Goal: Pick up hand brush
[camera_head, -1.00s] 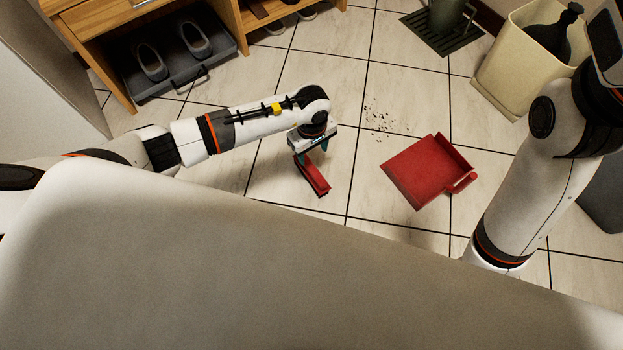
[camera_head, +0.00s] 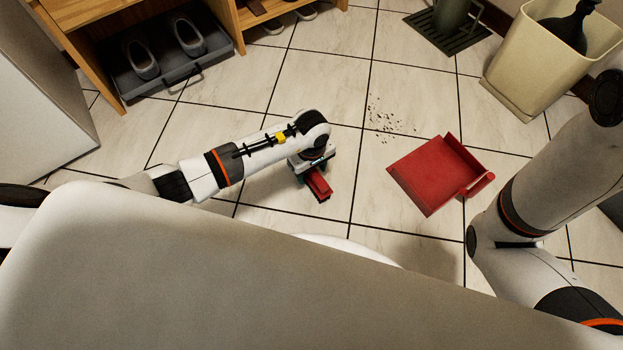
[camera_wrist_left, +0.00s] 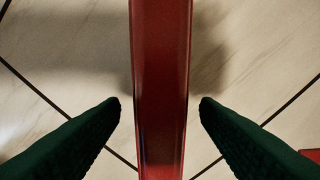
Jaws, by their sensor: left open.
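The red hand brush (camera_head: 319,184) is on or just above the tiled floor, partly hidden under my left gripper (camera_head: 312,172) in the head view. In the left wrist view the brush's red body (camera_wrist_left: 161,80) runs top to bottom through the middle. The two dark green fingertips of my left gripper (camera_wrist_left: 160,103) stand one on each side of it, with a gap on both sides. The gripper is open and around the brush, not visibly touching it. My right arm shows at the right of the head view, but its gripper is out of view.
A red dustpan (camera_head: 428,176) lies on the floor to the right of the brush. Dark crumbs (camera_head: 385,118) are scattered above it. A cream bin (camera_head: 530,70) stands at upper right, and a wooden shoe rack (camera_head: 236,28) at upper left. Bare tiles surround the brush.

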